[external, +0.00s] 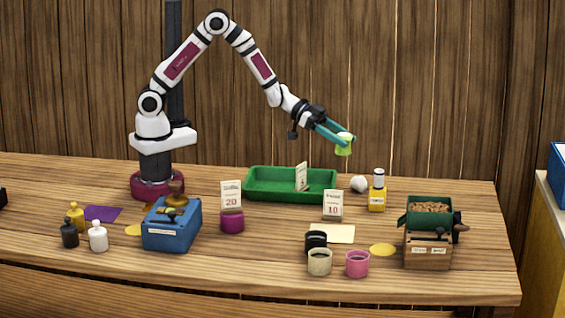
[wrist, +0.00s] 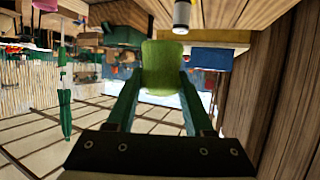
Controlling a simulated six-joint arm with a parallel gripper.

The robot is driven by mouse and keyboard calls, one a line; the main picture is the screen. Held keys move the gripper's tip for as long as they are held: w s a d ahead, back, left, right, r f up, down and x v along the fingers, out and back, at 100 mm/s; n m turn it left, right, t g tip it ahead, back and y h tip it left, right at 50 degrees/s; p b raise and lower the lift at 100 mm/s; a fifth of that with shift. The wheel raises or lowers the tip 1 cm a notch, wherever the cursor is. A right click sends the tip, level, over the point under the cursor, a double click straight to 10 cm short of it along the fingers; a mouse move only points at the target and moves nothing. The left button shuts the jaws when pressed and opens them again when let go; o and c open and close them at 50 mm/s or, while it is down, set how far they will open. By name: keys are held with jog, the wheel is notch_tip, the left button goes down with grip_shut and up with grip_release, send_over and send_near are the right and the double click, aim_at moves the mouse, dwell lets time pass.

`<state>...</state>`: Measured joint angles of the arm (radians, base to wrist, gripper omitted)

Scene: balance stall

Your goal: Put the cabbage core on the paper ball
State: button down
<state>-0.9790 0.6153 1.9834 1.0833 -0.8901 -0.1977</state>
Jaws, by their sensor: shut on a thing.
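The cabbage core (external: 343,146) is a small light-green piece. My gripper (external: 341,137) is shut on it and holds it in the air above the back right of the table. In the wrist view the green cabbage core (wrist: 163,67) sits between the two teal fingers of my gripper (wrist: 163,90). The paper ball (external: 359,184) is a white crumpled lump on the table, below and slightly right of the held core, with a clear gap between them. I cannot make out the paper ball in the wrist view.
A yellow bottle (external: 377,192) with a white upper part stands close right of the paper ball. A green tray (external: 262,182) with a card lies to its left. A price card (external: 333,205) stands in front. A crate-topped wooden box (external: 428,248) is at the right.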

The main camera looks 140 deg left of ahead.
jog(key=s+a+f, duration=0.1)
jog(key=a+f, duration=0.1)
jog(key=a, duration=0.1)
jog(key=s+a+f, duration=0.2)
jog(key=a, duration=0.2)
jog(key=s+a+f, duration=0.2)
jog(key=a+f, duration=0.1)
jog(key=a, duration=0.1)
notch_tip(320, 180, down, 3)
jog(key=shift+f, duration=0.4)
jog(key=shift+f, duration=0.2)
jog(key=shift+c, duration=1.4)
grip_release()
